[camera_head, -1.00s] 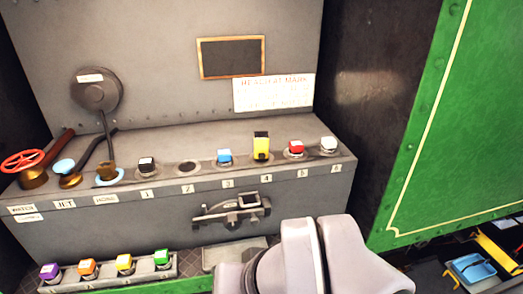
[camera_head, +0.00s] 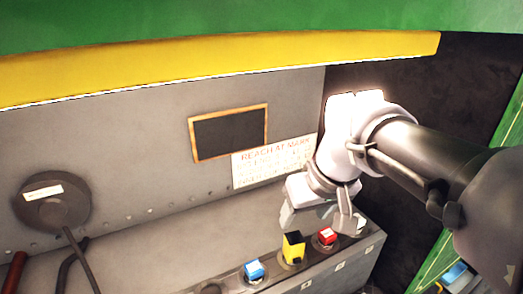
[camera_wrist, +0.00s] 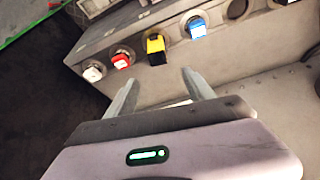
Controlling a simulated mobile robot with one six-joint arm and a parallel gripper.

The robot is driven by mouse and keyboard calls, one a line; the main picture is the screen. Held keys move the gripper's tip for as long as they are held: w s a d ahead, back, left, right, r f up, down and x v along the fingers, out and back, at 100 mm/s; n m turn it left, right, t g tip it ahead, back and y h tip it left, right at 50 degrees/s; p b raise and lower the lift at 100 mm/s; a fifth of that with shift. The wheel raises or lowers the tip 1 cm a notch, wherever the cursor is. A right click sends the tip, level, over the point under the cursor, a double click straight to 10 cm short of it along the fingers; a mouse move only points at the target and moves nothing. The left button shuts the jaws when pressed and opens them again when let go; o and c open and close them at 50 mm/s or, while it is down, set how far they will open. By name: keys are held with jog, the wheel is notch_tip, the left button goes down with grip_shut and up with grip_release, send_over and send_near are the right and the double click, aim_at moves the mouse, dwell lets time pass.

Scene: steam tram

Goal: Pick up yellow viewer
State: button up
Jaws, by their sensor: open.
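The yellow viewer (camera_head: 293,248) is a small yellow block with a black top and face. It sits upright in a slot on the grey console ledge, between a blue-topped block (camera_head: 253,270) and a red-topped block (camera_head: 326,236). In the wrist view the yellow viewer (camera_wrist: 155,48) shows ahead of and between my fingers. My gripper (camera_head: 318,222) is open and empty, above and behind the red block in the head view. In the wrist view my gripper's two fingers (camera_wrist: 158,90) are spread, apart from the viewer.
A white block (camera_wrist: 93,72) sits beyond the red one and is partly hidden by my gripper in the head view. A sign (camera_head: 272,158) and dark board (camera_head: 228,132) are on the back wall. A round grey lever plate (camera_head: 52,200) stands left. A yellow-edged green beam (camera_head: 220,65) crosses above.

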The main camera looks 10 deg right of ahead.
jog(key=b, duration=0.2)
send_near(296, 239)
notch_tip(296, 239, down, 3)
jog(key=x, duration=0.3)
jog(key=w+b+x, duration=0.1)
jog(key=x, duration=0.2)
jog(key=shift+a+r, duration=0.15)
jog(key=shift+w+f+b, duration=0.1)
jog(key=shift+f+b, duration=0.25)
jog(key=b+x, duration=0.1)
jog(key=x, duration=0.4)
jog(key=shift+w+b, duration=0.1)
jog(key=shift+b, duration=0.2)
jog(key=shift+r, duration=0.2)
grip_shut()
